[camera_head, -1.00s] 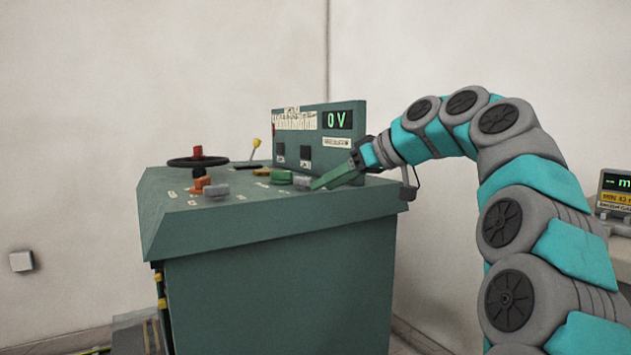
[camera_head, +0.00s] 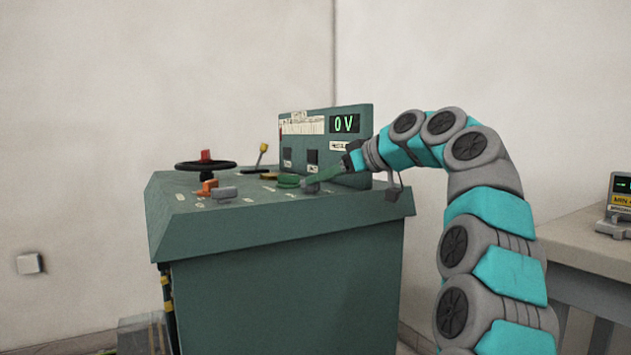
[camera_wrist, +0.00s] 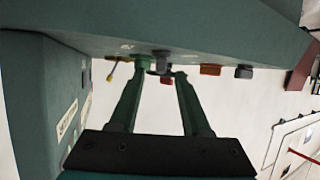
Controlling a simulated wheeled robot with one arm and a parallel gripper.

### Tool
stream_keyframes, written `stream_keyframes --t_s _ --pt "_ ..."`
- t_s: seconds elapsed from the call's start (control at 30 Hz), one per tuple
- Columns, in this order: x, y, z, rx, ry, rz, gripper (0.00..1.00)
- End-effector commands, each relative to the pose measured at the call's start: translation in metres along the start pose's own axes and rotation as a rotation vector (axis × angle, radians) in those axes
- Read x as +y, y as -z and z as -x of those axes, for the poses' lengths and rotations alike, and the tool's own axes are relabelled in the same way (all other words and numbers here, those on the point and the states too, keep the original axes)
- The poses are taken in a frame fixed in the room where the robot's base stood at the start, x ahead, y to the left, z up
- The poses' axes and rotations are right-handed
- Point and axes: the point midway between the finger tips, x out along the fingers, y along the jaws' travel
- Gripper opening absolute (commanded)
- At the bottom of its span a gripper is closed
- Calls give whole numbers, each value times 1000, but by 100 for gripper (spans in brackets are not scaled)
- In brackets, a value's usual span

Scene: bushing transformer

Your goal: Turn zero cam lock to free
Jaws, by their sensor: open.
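The green control desk (camera_head: 290,235) carries several knobs on its sloped top. My gripper (camera_head: 308,187) is low over the right part of that top, beside a round green button (camera_head: 288,181). In the wrist view my gripper (camera_wrist: 160,72) is open, with its two green fingers apart. A small dark grey knob (camera_wrist: 160,60) shows between the fingertips; whether they touch it I cannot tell. No readable label marks any knob as the zero cam lock.
An orange knob (camera_head: 206,188) and a grey knob (camera_head: 224,194) stand to the left. Behind them are a black handwheel (camera_head: 205,165) and a yellow-tipped lever (camera_head: 262,152). The upright panel (camera_head: 325,146) shows 0 V close behind my gripper. A side table (camera_head: 590,245) stands right.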

Motion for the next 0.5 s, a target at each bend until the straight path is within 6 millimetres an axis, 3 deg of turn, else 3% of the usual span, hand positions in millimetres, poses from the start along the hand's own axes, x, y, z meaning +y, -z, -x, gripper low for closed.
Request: stream_keyframes --t_s 0.2,0.43,0.5 --pt "0 1 -23 2 -1 1 48" --pt "0 1 -25 3 -1 1 48" --pt "0 1 -25 2 -1 1 42"
